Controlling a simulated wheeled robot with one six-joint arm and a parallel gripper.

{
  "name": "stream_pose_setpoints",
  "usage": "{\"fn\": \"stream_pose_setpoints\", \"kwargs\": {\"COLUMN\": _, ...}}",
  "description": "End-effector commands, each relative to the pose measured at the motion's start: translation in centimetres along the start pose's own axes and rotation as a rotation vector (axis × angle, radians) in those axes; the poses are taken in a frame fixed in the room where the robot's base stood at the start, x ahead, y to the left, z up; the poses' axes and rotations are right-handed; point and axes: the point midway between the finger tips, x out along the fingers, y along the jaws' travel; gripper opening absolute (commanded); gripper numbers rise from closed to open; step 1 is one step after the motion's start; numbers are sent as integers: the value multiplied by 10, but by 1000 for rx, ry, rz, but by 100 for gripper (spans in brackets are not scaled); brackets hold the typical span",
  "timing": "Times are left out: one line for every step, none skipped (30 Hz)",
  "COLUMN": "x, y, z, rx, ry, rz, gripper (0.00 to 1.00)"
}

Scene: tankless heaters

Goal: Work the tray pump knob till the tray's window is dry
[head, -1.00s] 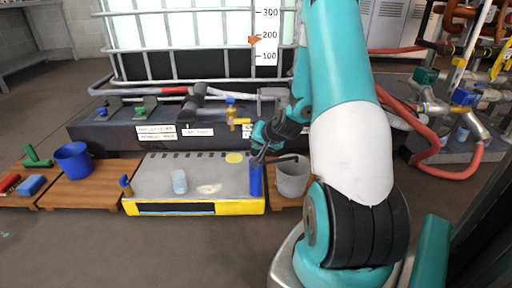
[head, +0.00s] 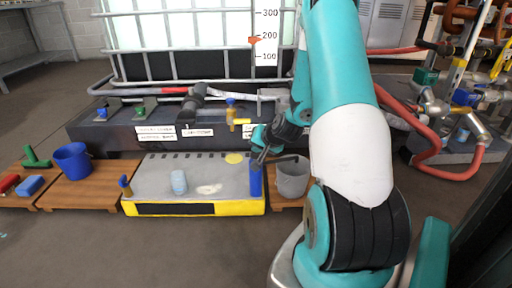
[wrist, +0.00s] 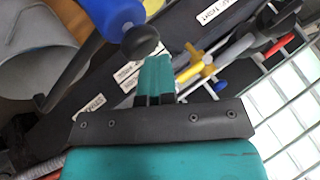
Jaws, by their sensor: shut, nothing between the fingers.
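The grey drip tray (head: 150,174) with a yellow front edge sits on the floor, with a dark window strip (head: 175,209) in its front. I cannot make out any water line in the window. The blue tray pump (head: 255,182) stands at the tray's right end. Its round black knob (wrist: 141,41) shows in the wrist view on top of the blue body (wrist: 116,16). My gripper (head: 259,146) is above the pump in the head view. In the wrist view its teal fingers (wrist: 155,62) are shut and empty, close by the knob; I cannot tell whether they touch.
A grey bucket (head: 292,181) stands right of the pump, with the pump's dark spout (wrist: 68,85) reaching over it. A yellow-handled tap (head: 240,122) is close behind my gripper. A light-blue cup (head: 179,182) and pale patch (head: 209,189) are on the tray. A blue bucket (head: 73,162) stands left.

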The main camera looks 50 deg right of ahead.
Motion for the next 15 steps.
{"fn": "stream_pose_setpoints", "kwargs": {"x": 1, "y": 1, "z": 2, "rx": 0, "ry": -3, "rz": 2, "gripper": 0}}
{"fn": "stream_pose_setpoints", "kwargs": {"x": 1, "y": 1, "z": 1, "rx": 0, "ry": -2, "rz": 2, "gripper": 0}}
{"fn": "stream_pose_setpoints", "kwargs": {"x": 1, "y": 1, "z": 1, "rx": 0, "ry": -2, "rz": 2, "gripper": 0}}
{"fn": "stream_pose_setpoints", "kwargs": {"x": 1, "y": 1, "z": 1, "rx": 0, "ry": -3, "rz": 2, "gripper": 0}}
{"fn": "stream_pose_setpoints", "kwargs": {"x": 1, "y": 1, "z": 1, "rx": 0, "ry": -3, "rz": 2, "gripper": 0}}
{"fn": "stream_pose_setpoints", "kwargs": {"x": 1, "y": 1, "z": 1, "rx": 0, "ry": -3, "rz": 2, "gripper": 0}}
{"fn": "stream_pose_setpoints", "kwargs": {"x": 1, "y": 1, "z": 1, "rx": 0, "ry": -3, "rz": 2, "gripper": 0}}
{"fn": "stream_pose_setpoints", "kwargs": {"x": 1, "y": 1, "z": 1, "rx": 0, "ry": -3, "rz": 2, "gripper": 0}}
{"fn": "stream_pose_setpoints", "kwargs": {"x": 0, "y": 1, "z": 1, "rx": 0, "ry": -3, "rz": 2, "gripper": 0}}
{"fn": "stream_pose_setpoints", "kwargs": {"x": 0, "y": 1, "z": 1, "rx": 0, "ry": -3, "rz": 2, "gripper": 0}}
{"fn": "stream_pose_setpoints", "kwargs": {"x": 0, "y": 0, "z": 1, "rx": 0, "ry": -3, "rz": 2, "gripper": 0}}
{"fn": "stream_pose_setpoints", "kwargs": {"x": -1, "y": 0, "z": 0, "rx": 0, "ry": -3, "rz": 2, "gripper": 0}}
{"fn": "stream_pose_setpoints", "kwargs": {"x": -2, "y": -1, "z": -1, "rx": 0, "ry": -3, "rz": 2, "gripper": 0}}
{"fn": "stream_pose_setpoints", "kwargs": {"x": -3, "y": -2, "z": -2, "rx": 0, "ry": -3, "rz": 2, "gripper": 0}}
{"fn": "stream_pose_setpoints", "kwargs": {"x": -5, "y": -3, "z": -3, "rx": 0, "ry": -3, "rz": 2, "gripper": 0}}
